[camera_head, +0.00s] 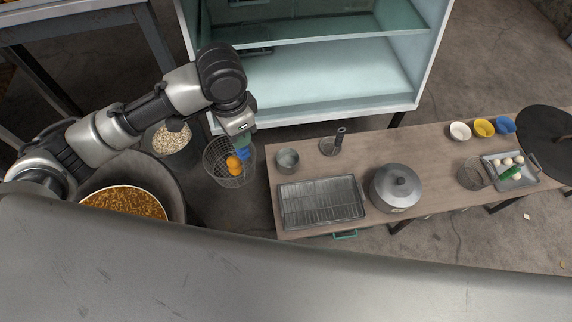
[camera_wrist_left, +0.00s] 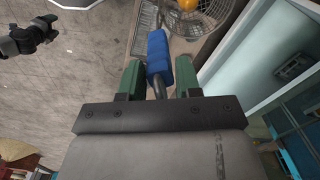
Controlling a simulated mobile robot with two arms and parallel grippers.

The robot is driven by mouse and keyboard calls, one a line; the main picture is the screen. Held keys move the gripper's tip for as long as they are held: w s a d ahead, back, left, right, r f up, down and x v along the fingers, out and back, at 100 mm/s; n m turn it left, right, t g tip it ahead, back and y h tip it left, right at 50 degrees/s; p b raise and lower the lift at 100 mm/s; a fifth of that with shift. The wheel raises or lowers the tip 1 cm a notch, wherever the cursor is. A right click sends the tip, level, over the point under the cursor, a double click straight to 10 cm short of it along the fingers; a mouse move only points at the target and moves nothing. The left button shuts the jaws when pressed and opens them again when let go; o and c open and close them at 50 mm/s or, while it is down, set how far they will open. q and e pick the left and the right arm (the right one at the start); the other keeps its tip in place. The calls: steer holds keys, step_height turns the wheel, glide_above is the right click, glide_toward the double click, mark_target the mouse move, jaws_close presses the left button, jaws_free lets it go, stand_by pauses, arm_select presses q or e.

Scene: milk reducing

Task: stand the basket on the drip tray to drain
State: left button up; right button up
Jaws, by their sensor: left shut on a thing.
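The wire basket (camera_head: 222,172) has a blue handle (camera_head: 244,153) and holds orange round things (camera_head: 234,164). It hangs off the left end of the long wooden table, apart from the drip tray. My left gripper (camera_head: 240,140) is shut on the blue handle. In the left wrist view the handle (camera_wrist_left: 158,52) sits between the green fingers, with part of the basket (camera_wrist_left: 206,22) beyond. The drip tray (camera_head: 322,202), a grey rectangular rack, lies empty at the table's left end, to the right of the basket.
A small grey pot (camera_head: 287,159) stands behind the tray, beside a dark-handled tool (camera_head: 339,139). A pan of brown food (camera_head: 124,202) and an open cabinet (camera_head: 320,75) are nearby.

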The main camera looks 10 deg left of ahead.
steer(key=w+a+f+b, duration=0.2)
steer(key=w+f+b, duration=0.85)
steer(key=b, duration=0.75)
arm_select(q)
steer(key=w+d+f+m+b, duration=0.2)
steer(key=w+f+m, duration=0.1)
steer(key=f+m, duration=0.6)
steer(key=w+d+f+m+b, duration=0.3)
steer(key=f+m, duration=0.7)
steer(key=f, duration=0.3)
steer(key=w+d+f+m+b, duration=0.2)
steer(key=w+d+f+m, duration=0.1)
steer(key=f+m, duration=0.6)
steer(key=shift+w+f+m+h, duration=0.3)
steer(key=shift+w+f, duration=0.2)
steer(key=shift+f, duration=0.6)
arm_select(e)
steer(key=w+r+t, duration=0.1)
steer(key=w+r, duration=0.1)
steer(key=r, duration=0.8)
steer(key=w+r+t, duration=0.1)
steer(key=w+r, duration=0.1)
steer(key=r, duration=0.9)
steer(key=shift+a+r, duration=0.15)
steer(key=shift+r, duration=0.1)
arm_select(q)
steer(key=shift+d, duration=0.1)
steer(key=shift+f, duration=0.25)
steer(key=o, duration=1)
steer(key=shift+o, duration=0.2)
